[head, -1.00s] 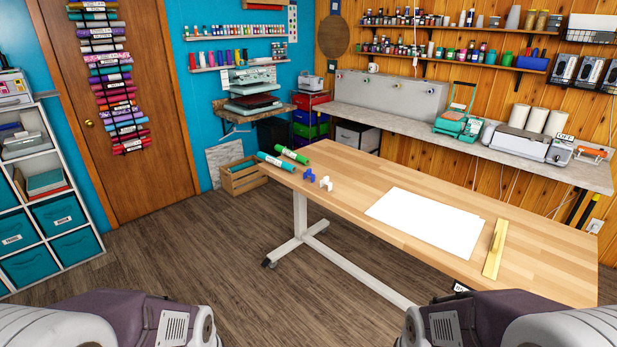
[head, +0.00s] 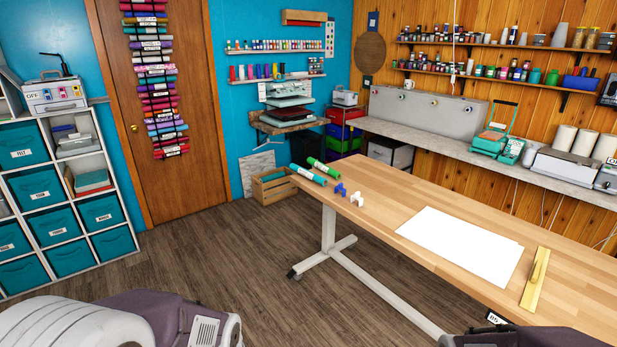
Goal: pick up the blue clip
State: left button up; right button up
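The small blue clip (head: 340,189) stands on the wooden table (head: 385,196) near its far left end. A similar white clip (head: 357,199) stands just to its right and nearer to me. A teal vinyl roll (head: 308,174) and a green vinyl roll (head: 323,168) lie to the left of the blue clip. Parts of my two arms show at the bottom edge, far from the table's left end. Neither gripper is in view.
White sheets (head: 459,244) and a yellow ruler-like tool (head: 535,279) lie on the table's right half. A wooden crate (head: 272,187) stands on the floor beyond the table's left end. The floor (head: 215,245) between the shelf unit (head: 60,205) and the table is clear.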

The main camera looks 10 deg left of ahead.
aim_at(339, 187)
jog(key=i+j+z, duration=0.2)
jog(key=i, duration=0.5)
jog(key=i+j+z, duration=0.2)
jog(key=i, duration=0.45)
jog(key=i+j+z, duration=0.25)
jog(key=i+j, duration=0.25)
jog(key=i, duration=0.15)
jog(key=i+j+z, duration=0.2)
jog(key=i+j, duration=0.3)
jog(key=i, duration=0.1)
